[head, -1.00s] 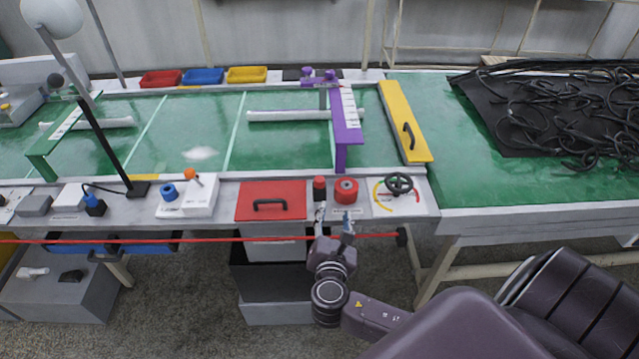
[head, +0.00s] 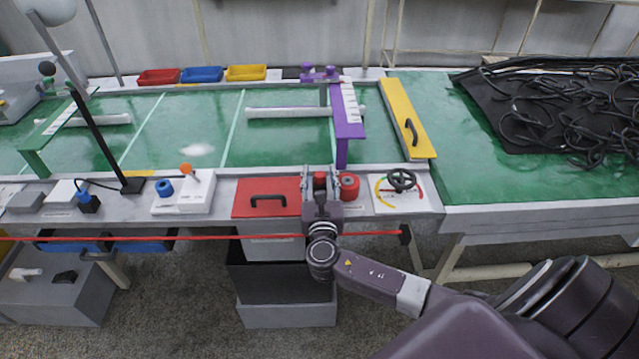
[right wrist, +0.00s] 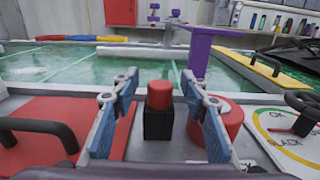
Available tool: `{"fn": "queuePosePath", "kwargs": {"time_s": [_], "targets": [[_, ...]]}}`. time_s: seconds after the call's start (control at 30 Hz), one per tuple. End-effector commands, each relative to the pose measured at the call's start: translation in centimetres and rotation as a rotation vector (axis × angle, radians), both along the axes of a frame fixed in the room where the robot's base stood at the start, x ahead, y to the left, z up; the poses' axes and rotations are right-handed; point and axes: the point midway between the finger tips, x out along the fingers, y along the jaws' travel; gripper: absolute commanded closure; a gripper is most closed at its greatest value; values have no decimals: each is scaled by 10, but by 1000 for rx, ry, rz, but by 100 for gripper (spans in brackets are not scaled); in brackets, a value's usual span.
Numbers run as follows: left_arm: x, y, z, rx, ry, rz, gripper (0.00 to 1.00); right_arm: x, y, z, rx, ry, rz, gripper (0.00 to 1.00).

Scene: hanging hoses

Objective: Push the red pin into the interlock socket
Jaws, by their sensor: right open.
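The red pin (head: 320,180) stands upright at the front ledge of the bench; in the right wrist view the red pin (right wrist: 159,95) rises from a black square block (right wrist: 158,124). My right gripper (right wrist: 160,101) is open, one blue-padded finger on each side of the pin, with gaps to both. In the head view my right gripper (head: 320,175) partly covers the pin and block. A round red socket (head: 349,186) sits just right of the pin; in the right wrist view the socket (right wrist: 229,119) is partly behind the right finger. My left gripper is not in view.
A red lid with a black handle (head: 268,199) lies left of the pin. A dial with a black handwheel (head: 401,181) is right of the socket. A purple stand (head: 346,120) rises behind. A red cord (head: 180,238) runs along the bench front.

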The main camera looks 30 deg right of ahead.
Motion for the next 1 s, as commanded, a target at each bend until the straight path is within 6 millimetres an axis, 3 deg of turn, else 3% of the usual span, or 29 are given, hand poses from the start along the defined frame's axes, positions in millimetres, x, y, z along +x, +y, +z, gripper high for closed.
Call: {"fn": "queuePosePath", "kwargs": {"time_s": [0.2,0.57,1.0], "targets": [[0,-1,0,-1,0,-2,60,1,0,1,1,-1,0,59],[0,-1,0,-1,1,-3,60,0,0,0,1,0,0,99],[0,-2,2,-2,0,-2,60,1,0,9,2,-2,0,100]]}}
